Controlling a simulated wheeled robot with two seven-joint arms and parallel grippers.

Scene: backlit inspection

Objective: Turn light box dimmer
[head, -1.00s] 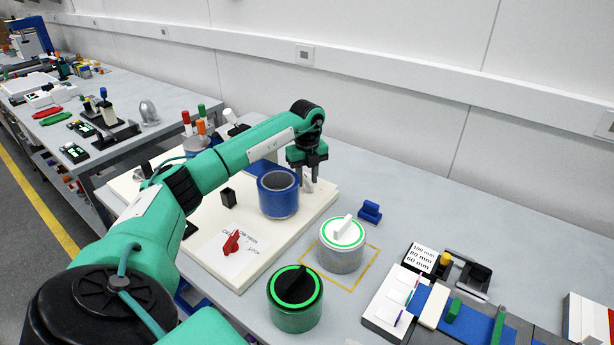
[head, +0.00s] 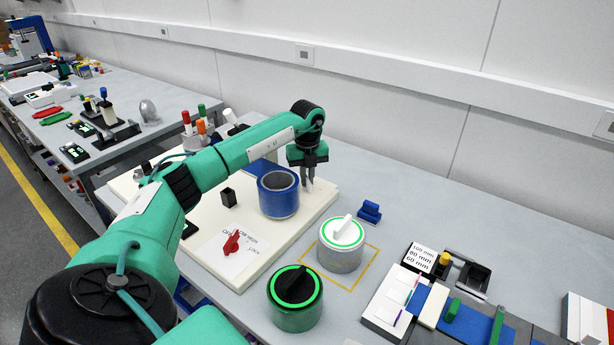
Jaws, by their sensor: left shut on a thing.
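The light box looks like the broad off-white slab (head: 237,274) on the bench. My left gripper (head: 308,184) points down at the slab's far right part, just behind and right of a blue ring-shaped cylinder (head: 279,207). Its fingers are close together, shut on a small pale piece that I take to be the dimmer. The fingers hide most of that piece, so its turn angle cannot be read. A red knob (head: 232,242) sits on a printed label at the slab's near side. My right gripper is not in view.
A grey cylinder with a white-handled, green-ringed top (head: 341,254) stands in a yellow square. A green cylinder with a black knob (head: 296,311) stands nearer. A blue block (head: 370,211) and a small black holder (head: 228,197) are close by. Bench space at right rear is clear.

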